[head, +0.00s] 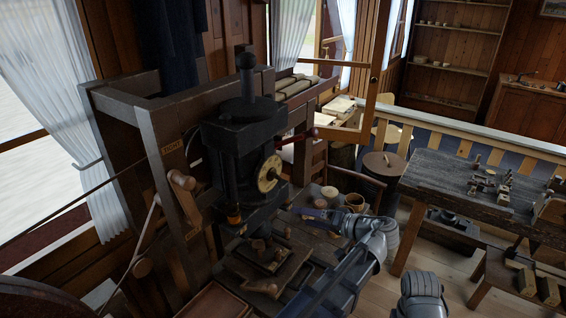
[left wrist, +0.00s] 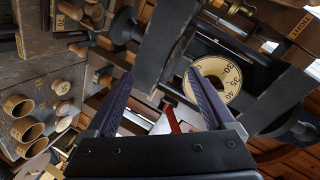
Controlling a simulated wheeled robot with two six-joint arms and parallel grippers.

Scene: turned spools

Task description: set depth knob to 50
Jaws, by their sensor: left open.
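The depth knob is a round cream dial (head: 268,173) with dark markings on the front of a dark upright machine (head: 245,120). In the left wrist view the dial (left wrist: 226,76) shows numbers that look like 30, 35 and 40; its left part is hidden behind one finger. My left gripper (head: 306,213) is open, to the right of the dial and lower in the head view. Its two fingers (left wrist: 160,72) stand apart with nothing held between them. The dial appears beyond the right finger, and I cannot tell the gap. My right gripper is not in view.
A wooden post frame (head: 160,150) stands left; a workbench (head: 440,185) stands right.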

